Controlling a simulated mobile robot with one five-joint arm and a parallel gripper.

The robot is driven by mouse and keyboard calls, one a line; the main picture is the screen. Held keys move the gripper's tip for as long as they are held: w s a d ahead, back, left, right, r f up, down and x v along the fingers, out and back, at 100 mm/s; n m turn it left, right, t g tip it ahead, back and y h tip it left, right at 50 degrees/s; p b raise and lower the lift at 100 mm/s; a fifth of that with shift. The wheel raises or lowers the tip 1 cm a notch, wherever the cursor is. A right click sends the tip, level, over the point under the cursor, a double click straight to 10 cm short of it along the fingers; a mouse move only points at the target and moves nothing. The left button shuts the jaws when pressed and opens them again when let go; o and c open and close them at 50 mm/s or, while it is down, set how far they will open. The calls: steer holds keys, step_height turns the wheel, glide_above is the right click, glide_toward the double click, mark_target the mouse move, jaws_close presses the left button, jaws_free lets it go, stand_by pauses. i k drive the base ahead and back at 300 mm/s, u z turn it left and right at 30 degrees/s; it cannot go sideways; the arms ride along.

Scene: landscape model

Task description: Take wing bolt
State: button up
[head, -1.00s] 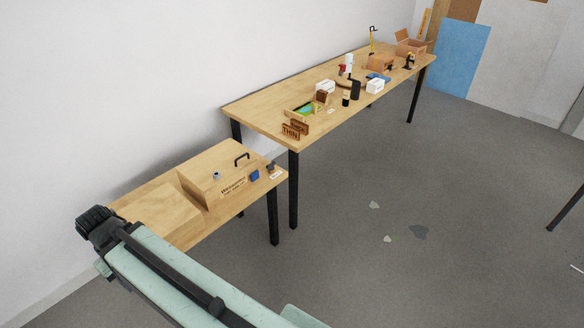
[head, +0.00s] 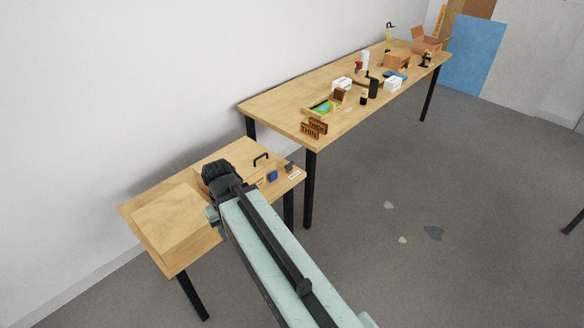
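I cannot make out a wing bolt for certain. A small dark object (head: 289,167) sits near the right end of the low table (head: 178,262), next to a white label (head: 295,175). A small blue object (head: 272,176) is just left of it. My pale green arm reaches up from the bottom, and its black ribbed end overlaps the middle of the low table. No gripper fingers show, so the gripper's state cannot be seen. The arm hides part of the wooden box and its lettering.
A higher long table (head: 270,108) behind carries THIN letter blocks (head: 311,129), a green tray (head: 324,107) and boxes. The floor at right is mostly clear.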

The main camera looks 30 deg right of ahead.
mark_target(290, 167)
steer(key=z, duration=0.05)
steer(key=i, duration=0.95)
steer(key=u, duration=0.05)
